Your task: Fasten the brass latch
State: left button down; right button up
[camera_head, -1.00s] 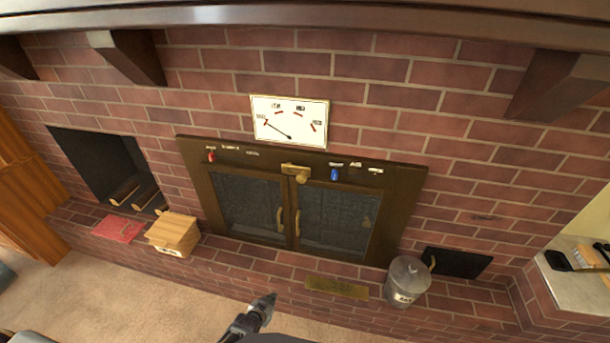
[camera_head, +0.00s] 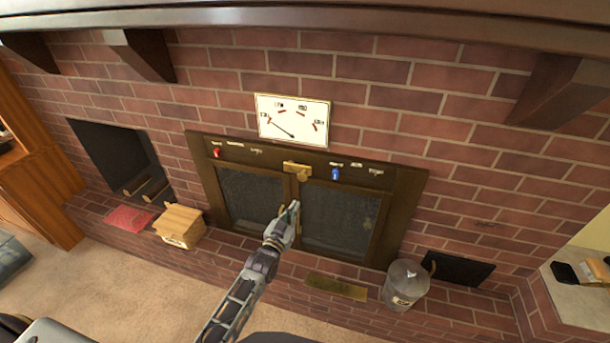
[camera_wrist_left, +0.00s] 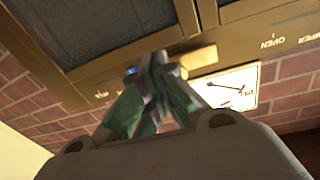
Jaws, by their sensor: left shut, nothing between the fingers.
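The brass latch (camera_head: 297,170) sits at the top middle of the bronze fireplace door frame (camera_head: 405,195), above the seam between two dark doors (camera_head: 341,220). Its bar looks roughly level in the head view. My left gripper (camera_head: 294,207) is shut and empty, its tips pointing up just below the latch, in front of the seam. I cannot tell whether it touches anything. In the left wrist view, my shut fingers (camera_wrist_left: 158,62) partly cover a brass part (camera_wrist_left: 200,58) that seems to be the latch. My right gripper is not in view.
A red knob (camera_head: 217,152) and a blue knob (camera_head: 335,174) flank the latch, with a white dial (camera_head: 292,118) above. A wooden box (camera_head: 180,226), brass plate (camera_head: 337,287) and lidded metal bucket (camera_head: 406,284) are on the brick hearth. A mantel overhangs the top.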

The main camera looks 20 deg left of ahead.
pick_arm(q)
notch_tip(320, 180, up, 9)
jog(key=t, duration=0.2)
notch_tip(320, 180, up, 5)
jog(key=m+t+p, duration=0.1)
send_over(302, 174)
jog(key=s+d, duration=0.2)
jog(key=shift+s+a+f+p, duration=0.15)
jog(key=shift+a+f, duration=0.2)
jog(key=shift+f, duration=0.7)
jog(key=shift+w+a+f+p, duration=0.15)
jog(key=shift+a+f, duration=0.2)
jog(key=shift+f, duration=0.7)
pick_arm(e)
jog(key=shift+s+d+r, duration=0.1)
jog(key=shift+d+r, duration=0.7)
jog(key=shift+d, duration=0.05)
pick_arm(q)
jog(key=shift+s, duration=0.1)
